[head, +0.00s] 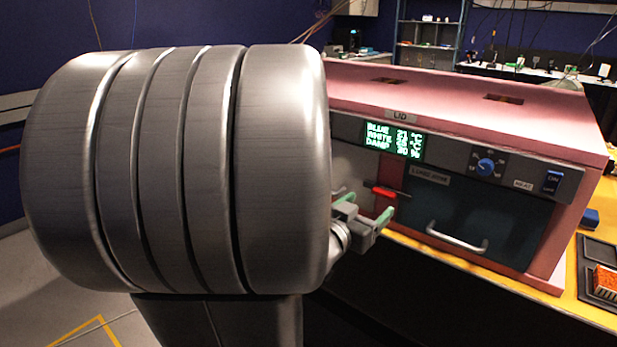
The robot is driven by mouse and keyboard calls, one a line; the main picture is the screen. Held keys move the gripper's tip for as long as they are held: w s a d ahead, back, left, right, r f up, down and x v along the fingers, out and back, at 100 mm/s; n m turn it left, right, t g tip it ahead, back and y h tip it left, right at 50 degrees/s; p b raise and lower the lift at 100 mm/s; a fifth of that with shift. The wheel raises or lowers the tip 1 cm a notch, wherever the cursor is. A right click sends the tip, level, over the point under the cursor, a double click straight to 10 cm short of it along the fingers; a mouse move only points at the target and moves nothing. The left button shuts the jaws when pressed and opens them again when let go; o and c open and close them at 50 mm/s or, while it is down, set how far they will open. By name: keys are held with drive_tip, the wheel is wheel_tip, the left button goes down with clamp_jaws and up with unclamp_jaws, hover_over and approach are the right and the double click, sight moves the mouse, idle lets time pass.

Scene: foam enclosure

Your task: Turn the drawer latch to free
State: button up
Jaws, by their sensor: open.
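The drawer latch (384,192) is a small red bar on the front of the pink foam enclosure (560,100). It lies roughly level, on a dark red strip between a pale front at left and a dark teal drawer front (485,212) at right. My gripper (367,209) is in front of the strip, just below and left of the latch in the picture. Its two green-tipped fingers are apart, with nothing seen between them. The latch appears clear of the fingers, but the depth gap is hard to judge. My large arm link hides the enclosure's left part.
The teal drawer has a pale bar handle (457,237). A black tray (592,284) with an orange block stands on the yellow bench at right.

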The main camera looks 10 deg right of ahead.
sight(382, 195)
drive_tip(key=x, duration=0.6)
drive_tip(key=shift+s, duration=0.1)
drive_tip(key=shift+c, duration=0.4)
drive_tip(key=c, duration=0.9)
